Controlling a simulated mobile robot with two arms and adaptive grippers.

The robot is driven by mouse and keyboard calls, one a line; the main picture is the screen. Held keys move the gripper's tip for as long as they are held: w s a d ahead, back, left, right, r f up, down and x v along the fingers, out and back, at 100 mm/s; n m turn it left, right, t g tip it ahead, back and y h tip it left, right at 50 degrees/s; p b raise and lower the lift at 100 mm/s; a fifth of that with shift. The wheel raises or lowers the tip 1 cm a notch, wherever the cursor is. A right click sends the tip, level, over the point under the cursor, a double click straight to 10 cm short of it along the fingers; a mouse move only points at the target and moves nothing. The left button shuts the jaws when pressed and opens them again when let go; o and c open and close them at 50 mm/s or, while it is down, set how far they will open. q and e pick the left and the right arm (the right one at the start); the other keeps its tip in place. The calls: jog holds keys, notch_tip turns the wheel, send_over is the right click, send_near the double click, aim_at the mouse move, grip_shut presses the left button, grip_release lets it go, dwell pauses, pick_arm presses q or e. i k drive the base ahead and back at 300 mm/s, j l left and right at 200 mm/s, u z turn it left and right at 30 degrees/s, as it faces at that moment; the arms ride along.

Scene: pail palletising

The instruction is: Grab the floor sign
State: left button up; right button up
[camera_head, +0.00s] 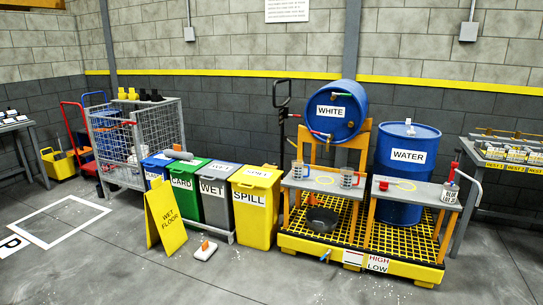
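The floor sign (165,218) is a yellow folding board with the words WET FLOOR. It stands upright on the grey floor, left of centre, in front of the row of bins. Neither of my grippers shows in the head view, so I cannot see their state.
Blue, green (187,187), grey (215,193) and yellow SPILL (255,208) bins stand behind and right of the sign. A small white block with an orange top (205,250) lies on the floor beside it. A yellow spill pallet (345,250) holds blue drums at right. Floor in front is clear.

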aim_at(164, 222)
jog(key=i+j, duration=0.7)
jog(key=j, duration=0.15)
